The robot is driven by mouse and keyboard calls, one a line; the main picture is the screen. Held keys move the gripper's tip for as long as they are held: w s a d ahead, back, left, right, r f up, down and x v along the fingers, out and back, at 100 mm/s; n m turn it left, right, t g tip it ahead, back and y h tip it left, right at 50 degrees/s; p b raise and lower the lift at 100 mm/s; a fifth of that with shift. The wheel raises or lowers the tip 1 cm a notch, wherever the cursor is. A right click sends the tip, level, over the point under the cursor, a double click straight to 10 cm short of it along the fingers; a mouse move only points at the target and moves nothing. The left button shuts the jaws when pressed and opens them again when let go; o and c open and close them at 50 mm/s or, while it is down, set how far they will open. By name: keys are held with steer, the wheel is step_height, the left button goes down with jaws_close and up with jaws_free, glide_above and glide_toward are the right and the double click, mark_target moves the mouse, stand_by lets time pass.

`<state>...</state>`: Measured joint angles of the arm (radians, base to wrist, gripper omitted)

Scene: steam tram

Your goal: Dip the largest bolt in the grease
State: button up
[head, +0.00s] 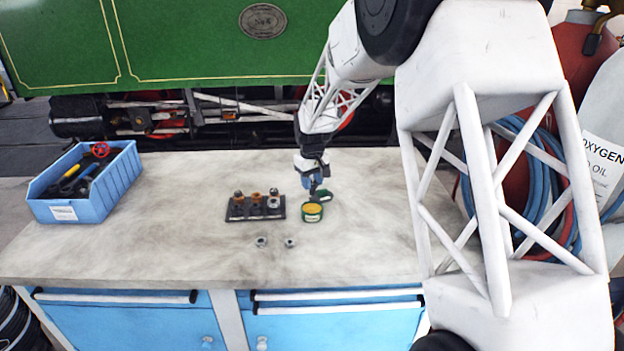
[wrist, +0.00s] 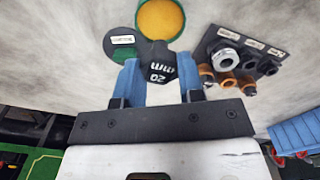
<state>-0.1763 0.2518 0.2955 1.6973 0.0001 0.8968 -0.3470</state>
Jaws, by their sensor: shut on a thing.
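My gripper (head: 314,182) is above the bench, just behind the grease tin. In the wrist view, its blue fingers (wrist: 160,76) are shut on a dark bolt (wrist: 161,62) with a hex head marked "20 MM". The bolt's shank is hidden. The open green grease tin (head: 312,215) holds yellow grease, which also shows in the wrist view (wrist: 160,17). A black rack (head: 256,216) left of the tin holds several smaller pieces, some brass-coloured and one silver (wrist: 228,58).
Two loose nuts (head: 260,242) (head: 290,243) lie on the bench in front of the rack and tin. A blue tool crate (head: 98,198) stands at the far left of the bench (head: 180,240). The bench between crate and rack is clear.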

mark_target(312, 194)
steer(key=shift+f, duration=2.5)
steer(key=shift+f, duration=0.75)
stand_by(1.2)
steer(key=shift+r, duration=0.15)
steer(key=shift+r, duration=3.45)
steer(key=shift+d, duration=0.1)
steer(key=w+d+r+m, duration=0.2)
steer(key=d+r+m, duration=0.1)
steer(key=d, duration=0.4)
steer(key=w+d+r+m, duration=0.2)
steer(key=d+r+m, duration=0.1)
steer(key=d+r, duration=0.3)
steer(key=shift+w+d+r, duration=0.15)
steer(key=shift+w+d, duration=0.15)
steer(key=shift+d, duration=0.35)
steer(key=shift+a, duration=0.15)
